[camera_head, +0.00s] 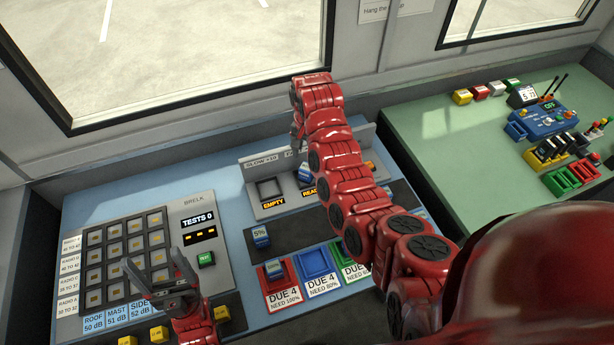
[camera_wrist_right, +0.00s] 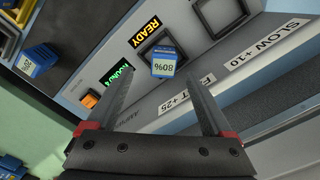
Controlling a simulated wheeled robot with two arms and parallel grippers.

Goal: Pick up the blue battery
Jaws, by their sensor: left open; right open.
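A blue battery (camera_wrist_right: 164,62) with a white label that seems to read 80% sits in the charger slot by the READY display. It also shows in the head view (camera_head: 304,173), partly hidden by my right arm. My right gripper (camera_wrist_right: 161,80) is open, with its fingertips on either side of that battery in the picture; whether they touch it I cannot tell. Another blue battery (camera_head: 261,236) marked 5% stands on the dark strip, and one (camera_head: 274,268) stands in the red tray (camera_head: 279,285). My left gripper (camera_head: 153,268) is open and empty above the button panel.
The charger (camera_head: 268,190) has an empty slot marked EMPTY. Blue (camera_head: 315,262) and green trays stand beside the red one. A button panel (camera_head: 128,255) fills the left. The green table (camera_head: 425,130) at right holds coloured blocks and a blue radio (camera_head: 542,120).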

